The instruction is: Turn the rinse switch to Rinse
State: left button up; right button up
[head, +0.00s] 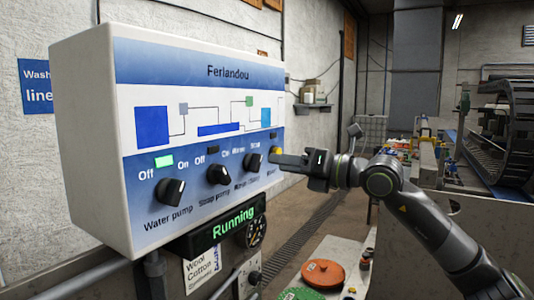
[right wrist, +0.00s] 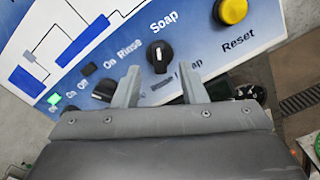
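The white control panel (head: 75,110) stands at the left of the head view. Its rinse switch (head: 254,162) is a black knob, third from the left. In the right wrist view the rinse switch (right wrist: 160,54) sits between the labels Rinse and Soap, with a pale mark on its front; I cannot tell surely which label it favours. My right gripper (head: 279,158) is at the panel's right side. In the right wrist view my right gripper (right wrist: 160,86) is open, its fingers apart below the knob with nothing between them. My left gripper is not in view.
A yellow Reset button (right wrist: 230,12) is right of the knob; the soap pump knob (head: 219,174) is left of it. The water pump knob (head: 171,191) is further left, with a lit green lamp (head: 164,161) above. A Running display (head: 232,223) hangs below the panel.

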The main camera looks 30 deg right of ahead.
aim_at(261, 160)
jog(key=p+x, duration=0.2)
jog(key=x, duration=0.1)
jog(key=shift+w+a+r, duration=0.15)
jog(key=shift+w, duration=0.05)
jog(key=shift+w+a, duration=0.35)
jog(key=shift+w, duration=0.25)
grip_shut()
